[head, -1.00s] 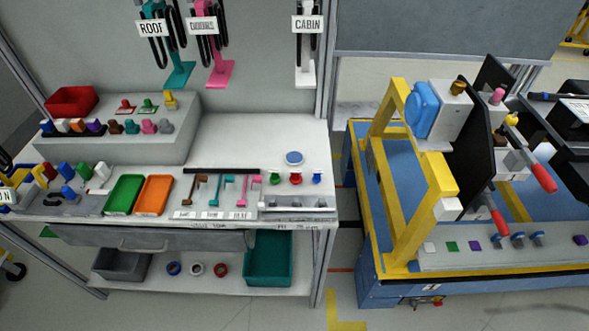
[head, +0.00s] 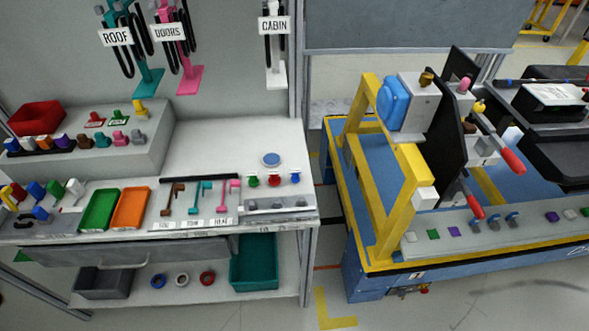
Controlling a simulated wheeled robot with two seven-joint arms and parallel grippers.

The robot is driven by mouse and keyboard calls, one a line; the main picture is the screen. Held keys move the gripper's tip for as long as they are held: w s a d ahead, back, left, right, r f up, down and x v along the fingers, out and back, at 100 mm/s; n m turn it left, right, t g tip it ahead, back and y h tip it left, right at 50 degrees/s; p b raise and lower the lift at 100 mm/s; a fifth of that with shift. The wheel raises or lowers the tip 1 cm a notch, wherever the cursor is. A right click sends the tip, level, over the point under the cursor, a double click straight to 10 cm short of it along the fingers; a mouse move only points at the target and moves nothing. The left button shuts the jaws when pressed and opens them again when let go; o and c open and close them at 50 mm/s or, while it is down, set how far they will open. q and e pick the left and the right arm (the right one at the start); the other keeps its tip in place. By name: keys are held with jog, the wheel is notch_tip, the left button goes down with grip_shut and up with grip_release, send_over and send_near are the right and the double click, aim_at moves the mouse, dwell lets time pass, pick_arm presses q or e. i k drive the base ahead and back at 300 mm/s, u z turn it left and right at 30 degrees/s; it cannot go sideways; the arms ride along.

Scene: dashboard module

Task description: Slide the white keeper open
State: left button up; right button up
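I cannot tell for certain which white part is the keeper. A white hanger (head: 276,72) labelled CABIN, with black cable loops, hangs on the back panel. A white block (head: 424,198) sits on the yellow frame (head: 408,160) of the blue fixture. A small white square (head: 410,237) lies on the grey strip (head: 480,231) at the fixture's front, and another white piece (head: 570,213) is farther right on it. Neither of my grippers is in view, and nothing touches these parts.
The bench (head: 235,140) at left holds a green tray (head: 99,210), an orange tray (head: 131,208) and several small coloured parts. Teal (head: 148,82) and pink (head: 188,78) hangers hang beside the white one. Red-handled clamps (head: 511,160) stick out from the fixture. A floor gap separates bench and fixture.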

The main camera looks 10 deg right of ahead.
aim_at(241, 211)
jog(key=k, duration=0.5)
jog(key=u, duration=1.2)
jog(key=i, duration=0.7)
jog(key=z, duration=1.75)
